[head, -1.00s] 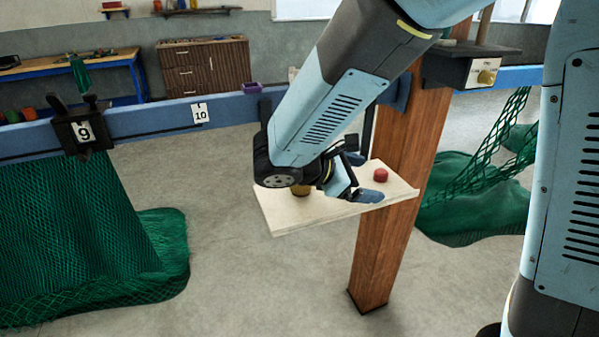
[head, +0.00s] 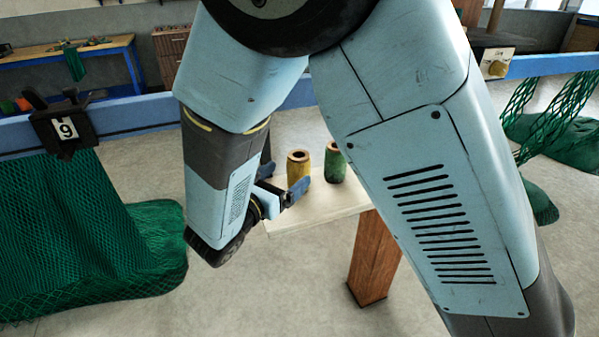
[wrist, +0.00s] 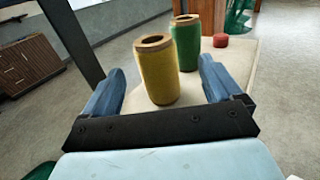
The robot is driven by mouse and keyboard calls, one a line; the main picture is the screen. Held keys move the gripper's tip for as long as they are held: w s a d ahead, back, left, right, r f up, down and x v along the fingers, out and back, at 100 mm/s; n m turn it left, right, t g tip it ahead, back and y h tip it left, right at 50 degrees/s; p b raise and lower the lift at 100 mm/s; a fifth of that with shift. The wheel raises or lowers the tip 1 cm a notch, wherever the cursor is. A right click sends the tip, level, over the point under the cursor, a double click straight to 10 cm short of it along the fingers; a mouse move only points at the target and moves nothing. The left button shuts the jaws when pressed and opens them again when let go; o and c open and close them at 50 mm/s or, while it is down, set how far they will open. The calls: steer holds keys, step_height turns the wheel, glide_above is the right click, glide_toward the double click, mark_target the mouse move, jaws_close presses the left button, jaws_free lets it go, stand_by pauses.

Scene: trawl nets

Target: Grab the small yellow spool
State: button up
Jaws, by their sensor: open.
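The yellow spool (head: 298,170) stands upright on a pale shelf board (head: 312,222), its wooden top ring showing. In the wrist view the yellow spool (wrist: 157,72) stands ahead of and between my open blue fingers. My gripper (wrist: 162,88) is open and empty, level with the board, and does not visibly touch the spool. In the head view my gripper (head: 282,185) is just left of the spool and partly hidden by my arm. A green spool (head: 335,163) stands upright behind and to the right of the yellow one.
A small red round piece (wrist: 221,41) lies on the board beyond the green spool. A wooden post (head: 375,258) stands under the board. A blue rail (head: 120,113) with a number 9 clamp (head: 66,128) and green net (head: 75,225) is at left. My arm hides much of the board.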

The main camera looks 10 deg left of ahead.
mark_target(294, 169)
steer(key=x, duration=0.4)
steer(key=shift+a+f+x, duration=0.15)
steer(key=shift+f+x, duration=0.05)
steer(key=shift+x, duration=1.1)
steer(key=shift+a+f+x, duration=0.15)
steer(key=shift+x, duration=1.15)
steer(key=shift+w, duration=0.1)
steer(key=shift+c, duration=0.2)
steer(key=c, duration=1.1)
